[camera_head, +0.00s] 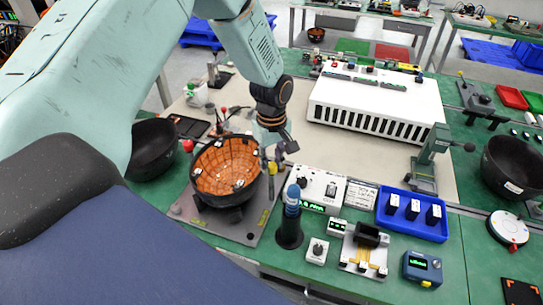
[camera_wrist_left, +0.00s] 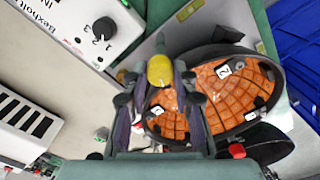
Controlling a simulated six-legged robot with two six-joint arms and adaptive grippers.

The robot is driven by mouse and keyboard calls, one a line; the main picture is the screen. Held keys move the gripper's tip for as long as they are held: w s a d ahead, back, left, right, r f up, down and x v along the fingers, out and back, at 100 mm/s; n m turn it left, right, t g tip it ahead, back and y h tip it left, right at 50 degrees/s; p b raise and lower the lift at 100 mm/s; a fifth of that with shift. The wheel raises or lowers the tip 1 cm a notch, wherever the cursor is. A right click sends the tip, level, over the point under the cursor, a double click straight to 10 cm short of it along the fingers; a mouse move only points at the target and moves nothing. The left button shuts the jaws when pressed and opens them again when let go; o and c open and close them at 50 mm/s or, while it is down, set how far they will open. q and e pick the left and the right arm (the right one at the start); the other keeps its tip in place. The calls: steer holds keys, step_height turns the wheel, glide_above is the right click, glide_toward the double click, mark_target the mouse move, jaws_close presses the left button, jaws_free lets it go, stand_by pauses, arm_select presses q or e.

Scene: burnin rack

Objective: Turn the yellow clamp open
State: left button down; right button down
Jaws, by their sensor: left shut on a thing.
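The yellow clamp (camera_wrist_left: 160,68) shows in the left wrist view as a rounded yellow knob between my fingertips. In the head view a small yellow part of the clamp (camera_head: 272,168) shows at the right rim of the black bowl with orange tiled lining (camera_head: 225,170). My left gripper (camera_head: 277,150) reaches down beside that rim. In the left wrist view its two fingers (camera_wrist_left: 158,92) close around the clamp from both sides. The fingers hide part of the clamp, and its turn angle is hard to tell. My right gripper is not in view.
A white box with a dial (camera_head: 318,190) stands close to the right of the bowl. A dark post with a blue top (camera_head: 290,218) stands in front. A blue tray (camera_head: 412,213) and a large white slotted unit (camera_head: 375,100) are farther right. A black bowl (camera_head: 153,150) is at left.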

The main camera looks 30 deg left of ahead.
arm_select(q)
steer(key=m+p, duration=0.1)
steer(key=m, duration=0.1)
steer(key=shift+r+m, duration=0.15)
steer(key=shift+m, duration=0.25)
steer(key=m, duration=0.2)
steer(key=shift+w+m+p, duration=0.1)
steer(key=shift+m+p, duration=0.2)
steer(key=shift+m, duration=0.1)
steer(key=m, duration=0.3)
steer(key=shift+m, duration=1.7)
steer(key=c, duration=1.1)
jaws_free()
steer(key=shift+o, duration=0.2)
